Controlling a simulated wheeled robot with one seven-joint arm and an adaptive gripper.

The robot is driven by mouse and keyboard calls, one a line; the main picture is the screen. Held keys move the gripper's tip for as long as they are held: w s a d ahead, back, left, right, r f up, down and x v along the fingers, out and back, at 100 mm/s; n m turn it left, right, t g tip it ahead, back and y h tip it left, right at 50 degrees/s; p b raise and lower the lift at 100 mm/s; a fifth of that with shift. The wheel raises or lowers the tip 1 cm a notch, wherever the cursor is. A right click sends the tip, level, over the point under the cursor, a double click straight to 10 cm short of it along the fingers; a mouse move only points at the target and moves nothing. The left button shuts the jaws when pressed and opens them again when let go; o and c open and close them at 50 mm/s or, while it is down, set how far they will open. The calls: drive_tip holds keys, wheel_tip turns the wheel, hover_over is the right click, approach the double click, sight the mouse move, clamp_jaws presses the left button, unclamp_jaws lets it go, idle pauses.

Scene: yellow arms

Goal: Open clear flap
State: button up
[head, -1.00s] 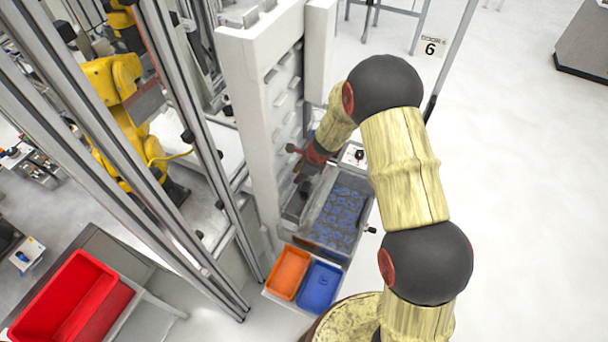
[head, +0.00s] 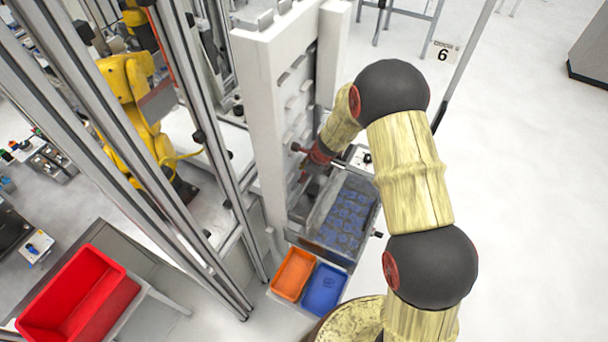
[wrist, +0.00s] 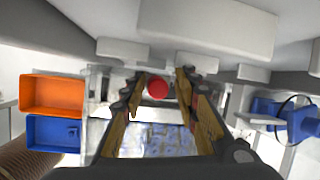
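My gripper (wrist: 160,82) is open in the wrist view, with a finger on each side of a round red knob (wrist: 158,90). A gap shows on both sides of the knob; I cannot tell its depth from the fingertips. Behind and below the fingers is a grey bin with a see-through look and blue parts inside (wrist: 165,142). In the head view the bin (head: 345,222) stands at the foot of the white panel, and my wrist reaches in over its back end. The clear flap's outline cannot be made out clearly, and my fingertips are hard to see there.
A tall white slotted panel (head: 272,110) stands left of my wrist. An orange tray (head: 293,274) and a blue tray (head: 325,288) sit in front of the bin. Metal frame posts and a yellow robot arm (head: 130,85) are at left. Floor at right is open.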

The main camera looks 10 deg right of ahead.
drive_tip(key=shift+o, duration=0.4)
drive_tip(key=shift+s+f, duration=0.15)
drive_tip(key=shift+s, duration=0.1)
drive_tip(key=shift+d, duration=0.1)
drive_tip(key=v, duration=1.2)
drive_tip(key=shift+w, duration=0.1)
